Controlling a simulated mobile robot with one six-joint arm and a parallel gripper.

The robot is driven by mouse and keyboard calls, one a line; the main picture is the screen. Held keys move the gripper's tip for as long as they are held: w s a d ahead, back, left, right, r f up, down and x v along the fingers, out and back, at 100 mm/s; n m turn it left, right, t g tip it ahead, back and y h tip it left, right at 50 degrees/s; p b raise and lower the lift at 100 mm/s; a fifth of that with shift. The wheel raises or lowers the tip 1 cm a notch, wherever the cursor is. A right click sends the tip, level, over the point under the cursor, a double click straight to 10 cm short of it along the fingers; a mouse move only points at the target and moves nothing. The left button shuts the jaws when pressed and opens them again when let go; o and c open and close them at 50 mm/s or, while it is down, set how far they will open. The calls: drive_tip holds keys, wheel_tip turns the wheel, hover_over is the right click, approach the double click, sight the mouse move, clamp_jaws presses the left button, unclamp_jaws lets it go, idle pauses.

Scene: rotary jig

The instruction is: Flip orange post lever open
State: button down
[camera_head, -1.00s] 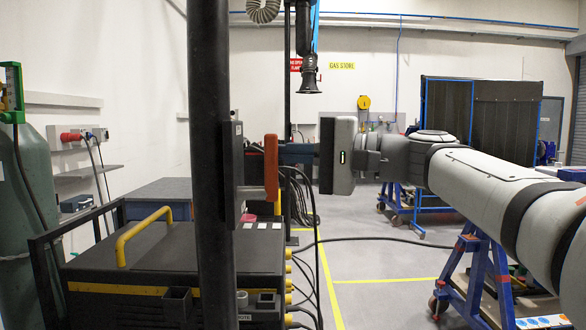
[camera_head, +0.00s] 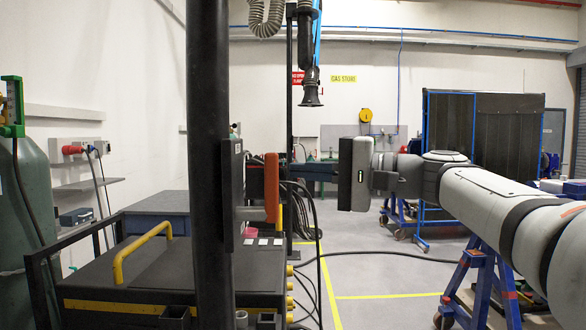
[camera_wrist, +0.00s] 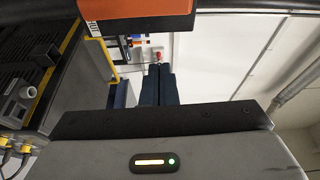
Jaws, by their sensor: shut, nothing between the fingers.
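The orange lever (camera_head: 271,188) stands upright beside a dark plate (camera_head: 236,190) on the black post (camera_head: 211,165). In the wrist view its orange body (camera_wrist: 150,20) crosses the top of the picture. My gripper (camera_head: 300,172) points left at about the height of the lever's upper half, its tips close to the lever's right side. Contact cannot be told from the head view. In the wrist view the dark blue fingers (camera_wrist: 158,70) lie together and hold nothing, with a gap in the picture between their tips and the orange part.
A black bench with a yellow handle (camera_head: 143,253) surrounds the post's foot. Dark cables (camera_head: 303,210) hang behind the fingers. A green cylinder (camera_head: 24,220) stands at the left. A blue trestle (camera_head: 478,270) stands under my arm. Floor beyond the bench is open.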

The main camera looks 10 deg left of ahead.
drive_tip(key=s+d, duration=0.1)
drive_tip(key=d, duration=0.6)
drive_tip(key=shift+s+r, duration=0.15)
